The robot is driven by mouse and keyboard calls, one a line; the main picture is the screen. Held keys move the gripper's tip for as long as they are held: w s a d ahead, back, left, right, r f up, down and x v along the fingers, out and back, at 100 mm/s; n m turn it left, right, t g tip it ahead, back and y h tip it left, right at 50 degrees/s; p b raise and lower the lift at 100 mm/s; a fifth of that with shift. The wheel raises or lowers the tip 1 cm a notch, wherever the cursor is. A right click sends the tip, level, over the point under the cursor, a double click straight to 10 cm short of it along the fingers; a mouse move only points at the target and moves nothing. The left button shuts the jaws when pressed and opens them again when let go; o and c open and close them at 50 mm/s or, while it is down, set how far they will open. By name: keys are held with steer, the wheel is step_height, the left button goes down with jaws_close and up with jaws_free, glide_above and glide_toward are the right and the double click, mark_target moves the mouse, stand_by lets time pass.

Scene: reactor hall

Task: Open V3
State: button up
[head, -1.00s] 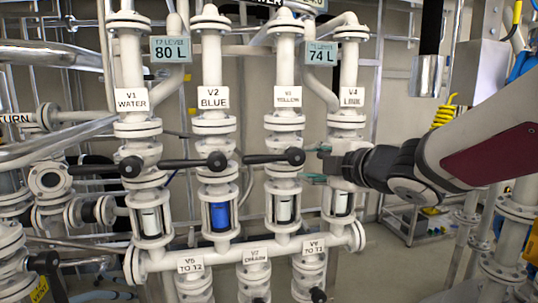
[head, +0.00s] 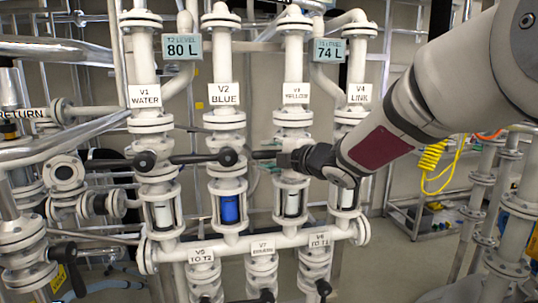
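V3 is the third valve from the left, with a white label reading V3 YELLOW (head: 296,93) on its white pipe. Its black lever (head: 264,155) lies level across the pipe and points left. The lever's right end, where a round knob sits on the other levers, is hidden behind my gripper. My gripper (head: 287,160) reaches in from the right and is at the right end of the V3 lever, in front of the V3 pipe. Its fingers are small and partly hidden, so I cannot tell whether they are closed on the lever.
V1 (head: 143,95), V2 (head: 224,94) and V4 (head: 359,93) stand beside V3. The level V2 lever (head: 200,158) is close on the left. Lower valves V5 (head: 201,256), V7 (head: 262,248) and V6 (head: 318,240) hang below. My arm crosses in front of V4.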

steer(key=shift+x, duration=0.9)
jaws_close()
steer(key=shift+f, duration=0.2)
